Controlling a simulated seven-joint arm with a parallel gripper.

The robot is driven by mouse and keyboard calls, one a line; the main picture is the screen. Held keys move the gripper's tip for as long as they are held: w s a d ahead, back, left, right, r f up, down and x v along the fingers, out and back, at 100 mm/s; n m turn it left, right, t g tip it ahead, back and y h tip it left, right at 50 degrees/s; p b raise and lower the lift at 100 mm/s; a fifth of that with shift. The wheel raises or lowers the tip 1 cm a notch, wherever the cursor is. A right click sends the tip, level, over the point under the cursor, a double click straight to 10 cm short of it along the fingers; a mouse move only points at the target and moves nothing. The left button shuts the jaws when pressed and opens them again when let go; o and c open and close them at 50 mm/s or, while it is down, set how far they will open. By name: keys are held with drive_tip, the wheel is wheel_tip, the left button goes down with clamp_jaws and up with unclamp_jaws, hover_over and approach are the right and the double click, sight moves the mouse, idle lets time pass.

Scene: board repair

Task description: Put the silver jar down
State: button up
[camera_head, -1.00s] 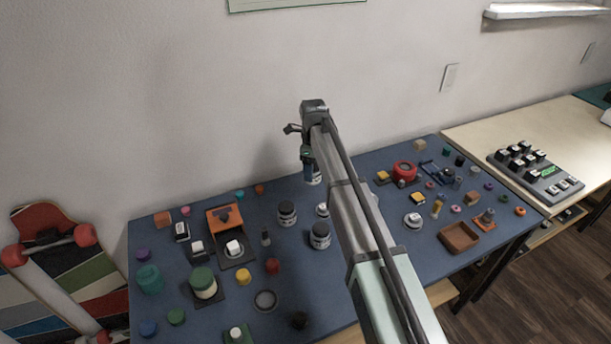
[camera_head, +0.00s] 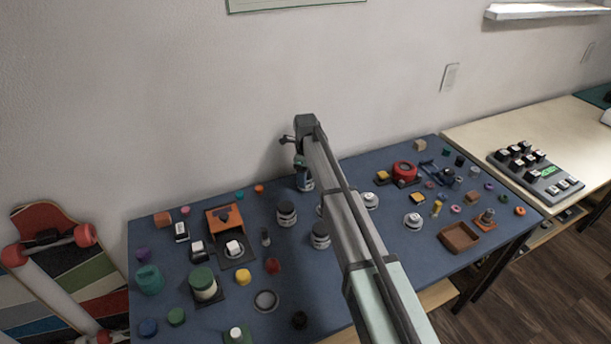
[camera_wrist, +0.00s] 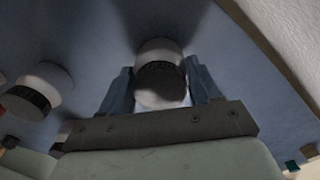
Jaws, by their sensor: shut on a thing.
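My gripper (camera_head: 304,172) is low over the back part of the blue table, near the wall. It is shut on the silver jar (camera_head: 306,184), a small pale jar with a dark band. In the wrist view the jar (camera_wrist: 160,55) is between the two blue-grey fingers (camera_wrist: 163,90), with its near part in shadow. The jar looks upright and close to the table top; I cannot tell whether its base touches it. The gripper and arm hide part of it in the head view.
Similar dark-banded jars stand nearby, one left-front (camera_head: 287,214) and one in front (camera_head: 320,236). A pale round item (camera_head: 370,201) sits right of the arm. The blue table (camera_head: 335,285) holds many small parts. The wall is close behind.

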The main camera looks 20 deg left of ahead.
drive_tip(key=shift+f, duration=0.1)
drive_tip(key=o, duration=1.2)
drive_tip(key=shift+c, duration=0.2)
wheel_tip(320, 180, up, 12)
